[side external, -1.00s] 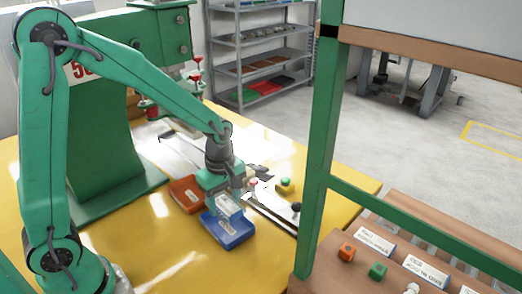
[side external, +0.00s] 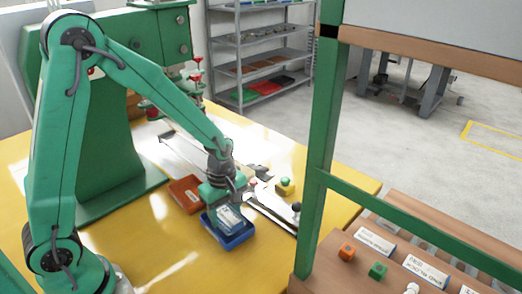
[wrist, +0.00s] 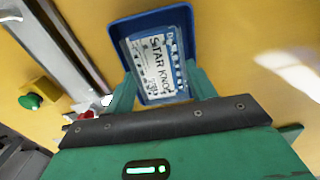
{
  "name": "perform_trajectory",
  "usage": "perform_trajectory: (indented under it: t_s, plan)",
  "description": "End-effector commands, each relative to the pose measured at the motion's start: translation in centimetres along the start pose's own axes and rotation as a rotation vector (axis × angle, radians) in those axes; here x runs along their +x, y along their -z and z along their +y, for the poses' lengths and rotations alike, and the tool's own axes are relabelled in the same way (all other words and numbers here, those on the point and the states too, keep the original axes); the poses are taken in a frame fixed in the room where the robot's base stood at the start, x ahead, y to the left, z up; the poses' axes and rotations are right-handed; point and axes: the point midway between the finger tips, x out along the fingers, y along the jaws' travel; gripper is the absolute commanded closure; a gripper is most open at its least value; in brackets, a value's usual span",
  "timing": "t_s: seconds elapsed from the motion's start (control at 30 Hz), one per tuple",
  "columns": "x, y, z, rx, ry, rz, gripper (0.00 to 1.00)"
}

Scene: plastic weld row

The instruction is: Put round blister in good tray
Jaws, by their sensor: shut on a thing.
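A clear blister pack with a white printed card (side external: 229,217), reading "STAR KNOB" in the wrist view (wrist: 158,62), is held between the two green fingers of my gripper (wrist: 161,88). My gripper (side external: 227,207) is shut on its sides. The pack is low in the blue tray (side external: 241,238), within its rim as seen from both cameras. I cannot tell whether it touches the tray floor. The blue tray's far wall shows in the wrist view (wrist: 150,20). Whether the pack's contents are round cannot be made out.
An orange-red tray (side external: 185,194) stands close behind and left of the blue one. A yellow block with a green button (side external: 286,186) and a metal rail (side external: 272,209) lie to the right. The yellow tabletop in front is clear.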

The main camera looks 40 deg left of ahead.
Motion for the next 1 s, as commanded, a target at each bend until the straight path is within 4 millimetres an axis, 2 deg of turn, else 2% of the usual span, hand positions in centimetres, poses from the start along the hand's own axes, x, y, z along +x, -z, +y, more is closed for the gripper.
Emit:
perform_trajectory:
  t_s: [0.07, 0.1, 0.2, 0.67, 0.87, 1.0]
  plan:
    - [0.2, 0.0, 0.0, 0.000, 0.001, 0.000, 0.59]
    - [0.2, 0.0, 0.0, 0.000, 0.000, 0.000, 0.41]
    - [0.2, 0.0, 0.0, 0.000, 0.000, 0.000, 0.23]
    - [-0.2, 0.0, 0.0, 0.000, -0.001, 0.000, 0.23]
    - [-1.8, 0.0, 0.1, 0.000, -0.003, 0.000, 0.23]
    - [-3.6, 0.0, 0.1, 0.000, -0.005, 0.000, 0.23]
